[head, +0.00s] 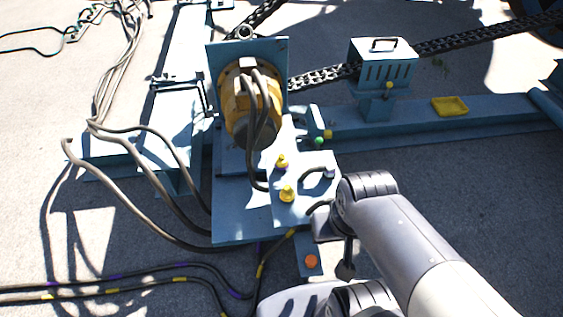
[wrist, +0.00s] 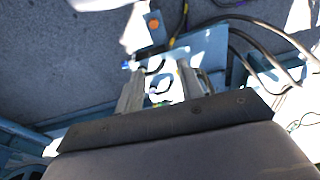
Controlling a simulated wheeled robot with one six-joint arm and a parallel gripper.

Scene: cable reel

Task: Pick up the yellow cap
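Two yellow caps or knobs stand on the blue plate of the reel frame in the head view: one nearer (head: 287,194) and one a little farther back (head: 282,161). A small yellow ball-like piece (head: 327,134) sits beside a green one (head: 319,141) behind them. I cannot tell which of these is the task's yellow cap. My gripper is open in the wrist view (wrist: 160,74), its two fingers apart with nothing held between them. It is over the plate's right side in the head view, to the right of the nearer cap, its fingers mostly hidden by the arm.
An orange cap (head: 311,261) sits on a blue bar near my arm; it also shows in the wrist view (wrist: 153,22). The yellow motor (head: 240,103) and thick cables (head: 150,200) are to the left. A yellow tray (head: 450,105) lies on the blue beam at right.

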